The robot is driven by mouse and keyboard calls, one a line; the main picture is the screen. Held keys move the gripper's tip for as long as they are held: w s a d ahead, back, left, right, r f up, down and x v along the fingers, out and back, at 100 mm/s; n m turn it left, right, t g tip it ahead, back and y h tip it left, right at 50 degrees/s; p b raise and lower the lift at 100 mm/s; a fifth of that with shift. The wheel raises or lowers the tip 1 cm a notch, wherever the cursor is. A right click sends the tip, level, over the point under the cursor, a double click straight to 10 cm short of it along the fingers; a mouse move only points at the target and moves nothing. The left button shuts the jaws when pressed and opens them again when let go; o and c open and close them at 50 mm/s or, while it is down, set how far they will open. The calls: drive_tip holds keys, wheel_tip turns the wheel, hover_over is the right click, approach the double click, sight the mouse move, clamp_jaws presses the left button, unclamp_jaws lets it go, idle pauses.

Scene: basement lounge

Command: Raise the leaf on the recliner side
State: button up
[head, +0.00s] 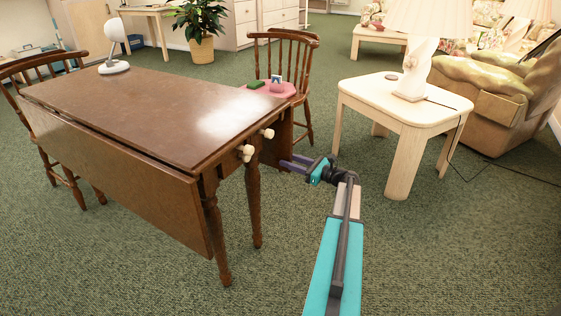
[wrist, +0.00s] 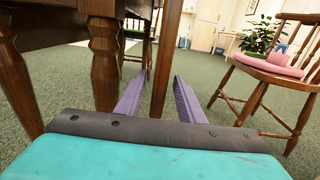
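The brown drop-leaf table (head: 150,105) stands at left in the head view. Its near leaf (head: 120,175) hangs down. The far leaf, on the recliner side, also hangs; its end (head: 282,138) shows below the top, beyond the two pale knobs, and most of it is hidden. In the wrist view a narrow upright brown edge (wrist: 166,50), apparently this leaf's, appears between my fingers. My gripper (head: 283,160) is open and low by that end; it also shows in the wrist view (wrist: 158,76). I cannot tell whether it touches the leaf. The tan recliner (head: 515,105) is at right.
A chair (head: 300,45) with a pink cushion stands close behind the far leaf. A pale side table (head: 405,105) with a lamp stands to the right of my gripper. Carpet (head: 440,250) at the front right is clear, with a cord beyond.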

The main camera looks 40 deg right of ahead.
sight(280, 157)
drive_tip(key=shift+b+x, duration=0.65)
drive_tip(key=shift+x, duration=1.8)
clamp_jaws()
